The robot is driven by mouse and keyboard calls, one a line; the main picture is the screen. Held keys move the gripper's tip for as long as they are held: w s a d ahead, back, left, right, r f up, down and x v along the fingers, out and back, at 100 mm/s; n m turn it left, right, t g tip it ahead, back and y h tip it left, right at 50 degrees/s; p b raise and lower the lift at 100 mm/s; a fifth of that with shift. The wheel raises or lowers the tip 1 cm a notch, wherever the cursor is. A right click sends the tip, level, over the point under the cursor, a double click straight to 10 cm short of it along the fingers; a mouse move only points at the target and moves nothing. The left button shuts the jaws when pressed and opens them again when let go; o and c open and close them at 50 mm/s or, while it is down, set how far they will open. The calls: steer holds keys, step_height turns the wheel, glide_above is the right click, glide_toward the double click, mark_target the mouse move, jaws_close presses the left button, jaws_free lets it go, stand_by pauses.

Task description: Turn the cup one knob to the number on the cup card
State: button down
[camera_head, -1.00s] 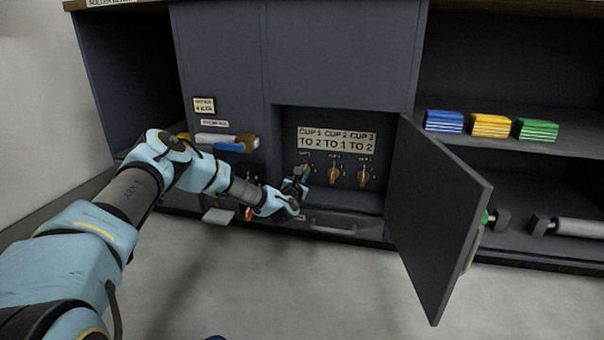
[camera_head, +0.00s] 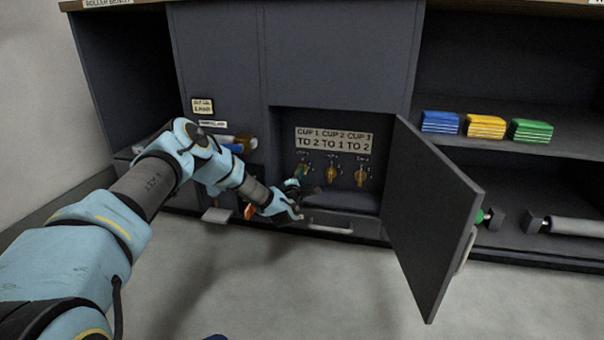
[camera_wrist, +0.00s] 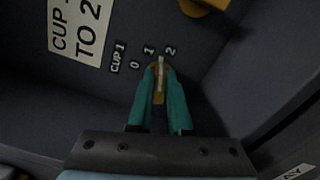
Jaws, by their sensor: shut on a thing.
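The cup one knob (camera_wrist: 160,72) is yellow with a white pointer line, in the recess of the dark cabinet. My gripper (camera_wrist: 160,78) is shut on it, its teal fingers on both sides. In the wrist view the pointer end lies between the printed 1 and 2; the fingers hide part of the knob. In the head view my gripper (camera_head: 301,175) covers most of this knob. The cup card (camera_head: 334,139) above reads cup 1 to 2, cup 2 to 1, cup 3 to 2. It shows partly in the wrist view (camera_wrist: 80,33).
The cup two knob (camera_head: 332,174) and cup three knob (camera_head: 360,177) are to the right, the former close to my gripper. An open cabinet door (camera_head: 432,220) stands right of the recess. A drawer handle (camera_head: 330,228) is below. Blue, yellow and green stacks sit on the right shelf.

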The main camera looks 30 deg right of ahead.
steer(key=shift+f+m+p, duration=0.15)
steer(key=shift+m+p, duration=0.15)
steer(key=shift+m, duration=1.4)
steer(key=c, duration=0.8)
jaws_free()
steer(key=shift+c, duration=0.2)
steer(key=shift+s, duration=0.1)
steer(key=p+v, duration=0.4)
steer(key=v, duration=0.6)
steer(key=shift+s+a+p, duration=0.25)
steer(key=shift+p, duration=0.05)
